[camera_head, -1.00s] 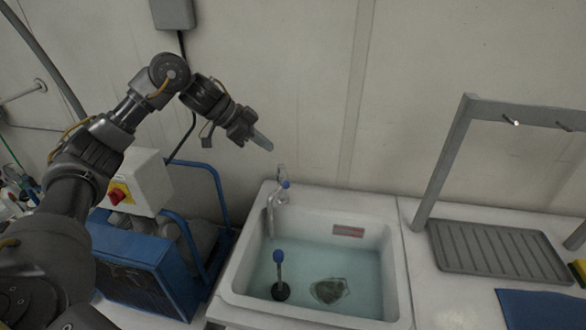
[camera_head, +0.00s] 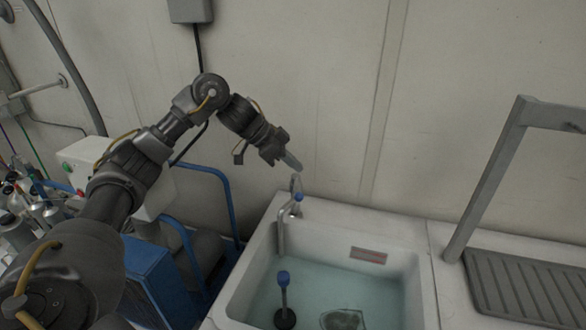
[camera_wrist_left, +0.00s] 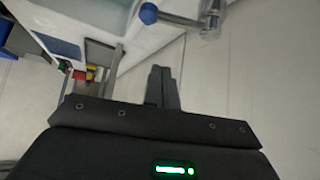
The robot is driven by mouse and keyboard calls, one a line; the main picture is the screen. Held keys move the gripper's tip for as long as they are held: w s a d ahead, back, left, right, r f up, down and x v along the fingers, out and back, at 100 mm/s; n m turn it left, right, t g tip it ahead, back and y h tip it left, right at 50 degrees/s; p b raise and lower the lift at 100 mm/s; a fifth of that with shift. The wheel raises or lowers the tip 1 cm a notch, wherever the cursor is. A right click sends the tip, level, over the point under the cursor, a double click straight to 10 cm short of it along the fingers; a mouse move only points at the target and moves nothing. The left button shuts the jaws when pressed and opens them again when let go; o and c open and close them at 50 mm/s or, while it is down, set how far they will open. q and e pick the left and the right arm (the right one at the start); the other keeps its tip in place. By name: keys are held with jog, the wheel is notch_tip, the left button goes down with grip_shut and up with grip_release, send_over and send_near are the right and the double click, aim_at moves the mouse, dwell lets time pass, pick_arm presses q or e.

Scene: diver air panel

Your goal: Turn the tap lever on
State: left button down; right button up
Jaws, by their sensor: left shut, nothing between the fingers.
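The metal tap (camera_head: 281,232) stands at the back left corner of the white sink. Its lever ends in a blue knob (camera_head: 298,197). In the left wrist view the blue knob (camera_wrist_left: 148,13) and the tap body (camera_wrist_left: 211,18) show at the top, beyond my fingers. My left gripper (camera_head: 293,163) is shut and empty, just above the tap and close to the wall. Its closed fingers also show in the left wrist view (camera_wrist_left: 162,84), apart from the lever. My right gripper is out of view.
The sink (camera_head: 408,262) holds water, an upright blue-topped stick (camera_head: 284,295) and a drain-like dark patch. A grey rack frame (camera_head: 490,180) and ribbed tray (camera_head: 525,292) stand at right. A blue-framed machine (camera_head: 150,275) stands left. The wall is close behind the tap.

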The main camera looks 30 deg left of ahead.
aim_at(299, 188)
pick_arm(q)
jog(key=shift+w+d+f+p, duration=0.2)
jog(key=shift+f+p, duration=0.3)
jog(key=shift+f, duration=0.65)
jog(key=shift+w+d+f+p, duration=0.2)
jog(key=shift+f+p, duration=0.25)
jog(key=shift+f, duration=0.7)
jog(key=shift+w+d+f+p, duration=0.2)
jog(key=shift+f+p, duration=0.3)
jog(key=shift+f, duration=0.65)
jog(key=shift+d, duration=0.1)
